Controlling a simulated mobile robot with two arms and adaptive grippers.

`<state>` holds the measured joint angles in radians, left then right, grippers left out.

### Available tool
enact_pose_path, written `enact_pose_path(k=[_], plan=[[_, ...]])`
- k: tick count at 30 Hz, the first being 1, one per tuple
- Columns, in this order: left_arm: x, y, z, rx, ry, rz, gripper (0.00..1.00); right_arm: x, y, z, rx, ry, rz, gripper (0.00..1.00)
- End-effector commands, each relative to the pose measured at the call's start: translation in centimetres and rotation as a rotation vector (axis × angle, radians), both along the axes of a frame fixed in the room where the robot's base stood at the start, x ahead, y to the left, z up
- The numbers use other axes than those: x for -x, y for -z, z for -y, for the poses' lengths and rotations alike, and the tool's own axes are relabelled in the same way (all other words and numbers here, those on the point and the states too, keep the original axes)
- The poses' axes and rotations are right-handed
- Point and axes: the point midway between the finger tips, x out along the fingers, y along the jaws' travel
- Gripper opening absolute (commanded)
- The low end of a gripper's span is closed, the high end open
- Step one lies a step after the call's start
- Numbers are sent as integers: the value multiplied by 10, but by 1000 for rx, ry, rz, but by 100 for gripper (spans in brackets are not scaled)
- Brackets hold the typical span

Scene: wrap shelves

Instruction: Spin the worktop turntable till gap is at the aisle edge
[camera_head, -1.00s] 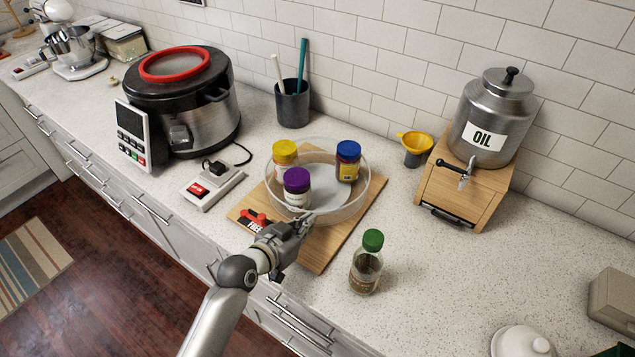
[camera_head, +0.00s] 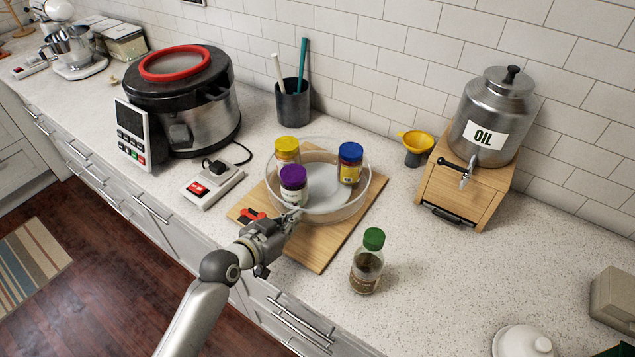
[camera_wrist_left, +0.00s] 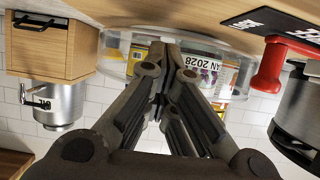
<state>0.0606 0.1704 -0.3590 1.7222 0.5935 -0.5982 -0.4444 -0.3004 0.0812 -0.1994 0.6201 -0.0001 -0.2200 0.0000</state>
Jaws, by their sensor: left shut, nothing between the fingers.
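The turntable is a clear round tray (camera_head: 357,205) on a square wooden board (camera_head: 325,252). Inside stand a yellow-lidded jar (camera_head: 287,146), a purple-lidded jar (camera_head: 293,183) and a blue-lidded jar (camera_head: 349,163). Yellow and purple are close together on the left; blue is at the right. A bare stretch of floor lies between purple and blue, facing the lower right. My left gripper (camera_head: 291,216) is shut and empty at the tray's near wall, below the purple jar. In the left wrist view its fingertips overlap the clear wall (camera_wrist_left: 117,56); contact is unclear. My right gripper is out of view.
A red lever (camera_head: 254,214) sits on the board's left corner, close to my gripper. A green-lidded bottle (camera_head: 367,265) stands right of the board. A scale-like device (camera_head: 213,186) and a big cooker (camera_head: 205,110) are left; an oil dispenser (camera_head: 492,125) is right.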

Motion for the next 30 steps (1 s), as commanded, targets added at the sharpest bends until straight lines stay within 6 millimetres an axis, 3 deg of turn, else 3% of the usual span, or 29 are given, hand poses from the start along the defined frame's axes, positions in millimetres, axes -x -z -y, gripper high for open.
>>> enact_pose_path(k=[14,30], plan=[[-3,-1,-4,1,-1,3,0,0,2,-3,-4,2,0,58],[-10,-1,-25,1,0,2,0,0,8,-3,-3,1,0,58]])
